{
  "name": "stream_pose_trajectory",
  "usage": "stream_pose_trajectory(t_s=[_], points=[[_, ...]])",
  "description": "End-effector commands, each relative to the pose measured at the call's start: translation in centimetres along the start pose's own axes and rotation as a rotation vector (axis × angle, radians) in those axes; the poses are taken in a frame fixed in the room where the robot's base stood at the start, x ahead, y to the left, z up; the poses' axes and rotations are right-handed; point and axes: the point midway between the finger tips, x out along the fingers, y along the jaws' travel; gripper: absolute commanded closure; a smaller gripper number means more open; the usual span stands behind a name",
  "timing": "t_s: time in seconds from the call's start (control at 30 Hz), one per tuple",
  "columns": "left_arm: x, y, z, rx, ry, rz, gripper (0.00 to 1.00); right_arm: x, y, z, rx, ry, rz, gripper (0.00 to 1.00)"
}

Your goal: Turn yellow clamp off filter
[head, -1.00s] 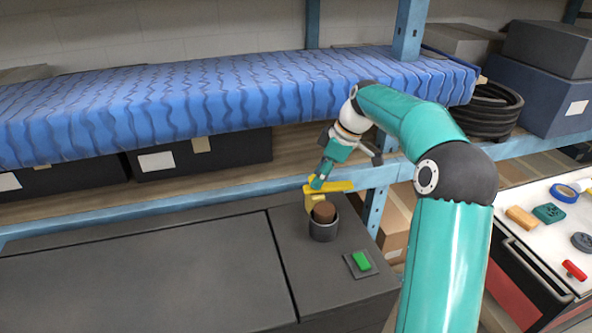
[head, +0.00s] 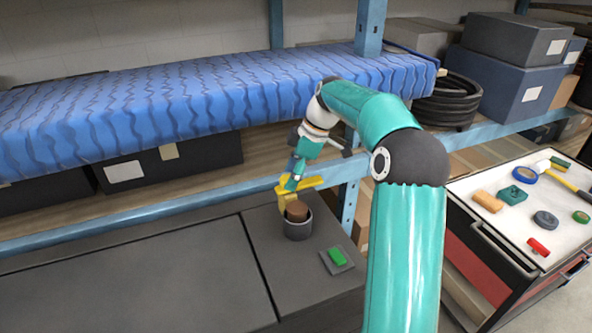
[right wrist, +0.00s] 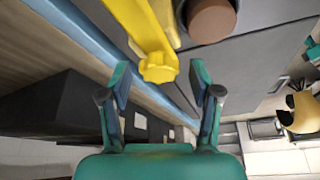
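The yellow clamp (head: 313,182) is a flat bar with an upright part beside the filter (head: 297,210). The filter shows as a brown round top in a dark grey cup (head: 298,231) on a dark cabinet. My right gripper (head: 292,185) is at the clamp's bar and hides part of it. In the right wrist view, the fingers of my right gripper (right wrist: 160,76) are apart, with the knobbed end of the clamp (right wrist: 158,66) between or just beyond their tips. I see gaps on both sides. The filter's brown top (right wrist: 211,20) is at the upper right. My left gripper is not in view.
A green button (head: 337,257) on a grey plate is right of the cup. A blue shelf beam (head: 180,208) runs behind the cabinet (head: 140,275). A white-topped cart (head: 500,225) with tools stands at the right. The cabinet's left top is clear.

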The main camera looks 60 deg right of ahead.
Motion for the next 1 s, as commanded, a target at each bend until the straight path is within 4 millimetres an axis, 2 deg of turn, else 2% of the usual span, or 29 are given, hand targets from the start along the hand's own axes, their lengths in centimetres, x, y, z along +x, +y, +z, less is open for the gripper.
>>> stream_pose_trajectory(t_s=[0.3,0.47,0.8,1.0], points=[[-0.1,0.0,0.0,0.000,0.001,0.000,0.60,-0.1,0.0,-0.1,0.001,0.003,0.000,0.35],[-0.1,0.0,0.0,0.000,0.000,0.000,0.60,-1.4,0.1,-0.1,0.002,0.004,0.003,0.35],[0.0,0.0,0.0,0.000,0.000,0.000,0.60,-7.9,0.1,0.1,0.003,0.003,0.005,0.35],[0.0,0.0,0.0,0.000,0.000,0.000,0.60,-10.6,0.1,0.1,0.003,0.002,0.002,0.35]])
